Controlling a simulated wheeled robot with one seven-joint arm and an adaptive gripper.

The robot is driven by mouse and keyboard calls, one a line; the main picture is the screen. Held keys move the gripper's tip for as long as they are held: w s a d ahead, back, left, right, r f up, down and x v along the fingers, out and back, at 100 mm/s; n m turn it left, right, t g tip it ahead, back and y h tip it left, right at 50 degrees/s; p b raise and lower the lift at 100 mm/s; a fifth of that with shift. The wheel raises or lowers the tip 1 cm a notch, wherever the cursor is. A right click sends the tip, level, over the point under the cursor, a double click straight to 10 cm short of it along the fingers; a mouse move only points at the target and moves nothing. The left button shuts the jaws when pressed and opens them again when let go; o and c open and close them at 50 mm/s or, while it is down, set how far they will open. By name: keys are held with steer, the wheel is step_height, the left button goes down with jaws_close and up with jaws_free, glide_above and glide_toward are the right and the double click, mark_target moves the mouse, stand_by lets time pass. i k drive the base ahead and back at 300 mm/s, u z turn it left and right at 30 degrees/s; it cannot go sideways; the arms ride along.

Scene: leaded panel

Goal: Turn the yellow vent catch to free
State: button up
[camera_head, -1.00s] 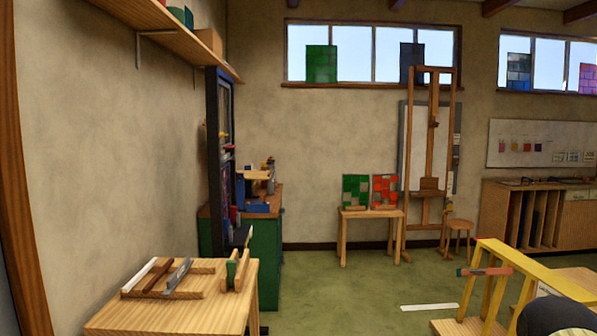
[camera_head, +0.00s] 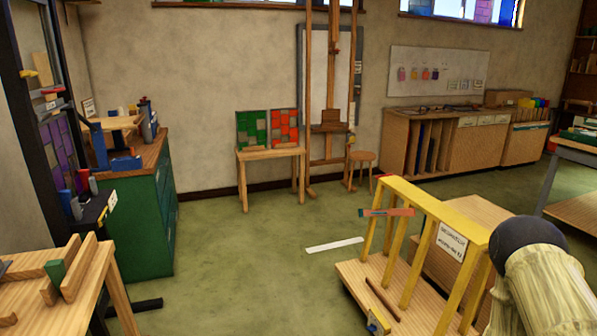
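A small yellow piece (camera_head: 28,73) on the tall dark frame at the far left may be the vent catch. It is too small to tell its exact shape or which way it is turned. The dark frame (camera_head: 28,130) holds purple leaded glass low down and has a small red piece (camera_head: 53,90) near the yellow one. The frame is cut off by the left picture edge. My gripper is not in view.
A wooden table (camera_head: 88,290) stands at the lower left, before a green cabinet (camera_head: 150,225). Green floor (camera_head: 240,270) lies open between, with a white strip.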

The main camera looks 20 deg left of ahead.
mark_target(31, 74)
steer(key=u, duration=0.05)
steer(key=i, duration=1.85)
steer(key=u, duration=1.15)
steer(key=i, duration=0.9)
steer(key=u, duration=1.05)
